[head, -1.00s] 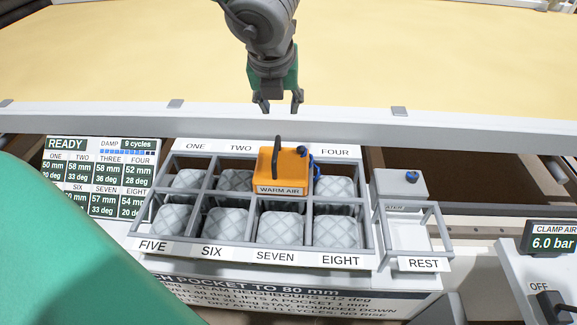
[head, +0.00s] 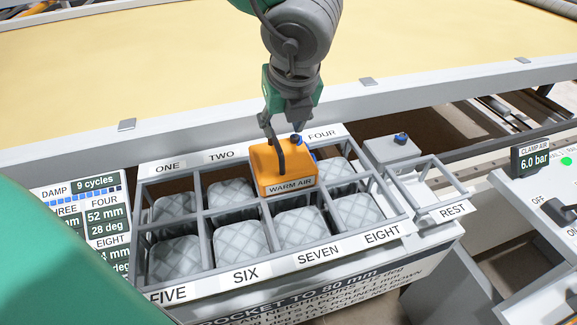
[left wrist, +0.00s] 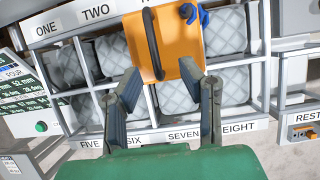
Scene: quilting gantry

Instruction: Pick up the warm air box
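The orange warm air box (head: 264,165) sits upright at place three of the pocket rack, with a dark upright handle and a blue fitting on its right side. My left gripper (head: 284,128) is just above the box, its fingers pointing down near the handle. In the left wrist view the fingers (left wrist: 158,70) are spread wide, with the box (left wrist: 182,38) and its handle beyond and between their tips. Nothing is held, and I cannot make out contact. My right gripper is not in view.
The grey rack (head: 206,232) holds quilted pads in labelled places around the box. A REST frame (head: 430,185) and a grey block with a blue knob (head: 401,139) stand to its right. A long white rail (head: 190,135) runs behind, before the yellow quilt (head: 130,70).

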